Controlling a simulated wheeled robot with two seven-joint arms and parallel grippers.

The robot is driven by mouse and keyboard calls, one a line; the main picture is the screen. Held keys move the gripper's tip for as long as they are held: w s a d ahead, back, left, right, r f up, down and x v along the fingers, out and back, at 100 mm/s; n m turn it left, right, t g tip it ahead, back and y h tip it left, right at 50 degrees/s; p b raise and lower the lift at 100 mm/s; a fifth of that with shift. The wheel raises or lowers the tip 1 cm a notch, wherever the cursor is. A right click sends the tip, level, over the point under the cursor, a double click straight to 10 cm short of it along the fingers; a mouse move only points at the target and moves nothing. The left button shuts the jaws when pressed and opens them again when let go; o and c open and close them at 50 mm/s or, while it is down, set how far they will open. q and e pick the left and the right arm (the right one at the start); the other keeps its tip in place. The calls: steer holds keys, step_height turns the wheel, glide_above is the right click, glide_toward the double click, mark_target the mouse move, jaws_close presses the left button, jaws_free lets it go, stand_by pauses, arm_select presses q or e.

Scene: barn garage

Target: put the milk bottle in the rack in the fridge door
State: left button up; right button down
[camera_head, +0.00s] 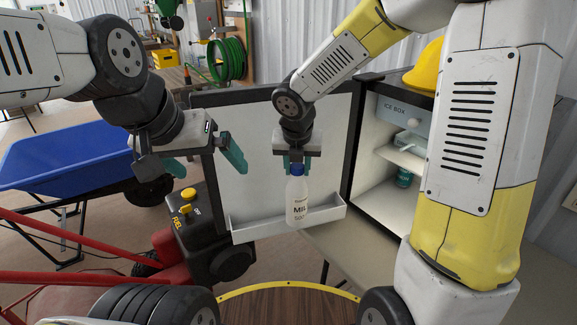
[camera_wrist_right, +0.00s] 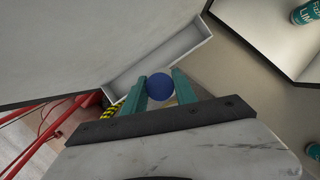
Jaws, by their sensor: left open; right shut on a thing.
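The milk bottle (camera_head: 297,204) is white with a blue cap and hangs upright in my right gripper (camera_head: 297,165), which is shut on it near the cap. In the head view the bottle overlaps the white rack (camera_head: 262,230) on the inside of the open fridge door (camera_head: 245,150). In the right wrist view the blue cap (camera_wrist_right: 160,87) sits between the fingers, with the rack (camera_wrist_right: 155,65) just beyond and to the left. Whether the bottle's base is inside the rack is unclear.
The open fridge (camera_head: 384,205) stands at the right, with an ice box and a green can (camera_head: 404,178) inside. A yellow hard hat (camera_head: 426,68) sits on top. A blue wheelbarrow (camera_head: 75,150) and a red machine with a fuel tank (camera_head: 205,235) are at the left.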

steer(key=w+a, duration=0.2)
steer(key=w, duration=0.5)
step_height(320, 180, down, 7)
steer(key=shift+a, duration=0.15)
stand_by(0.4)
steer(key=shift+f, duration=0.1)
steer(key=c, duration=1)
jaws_free()
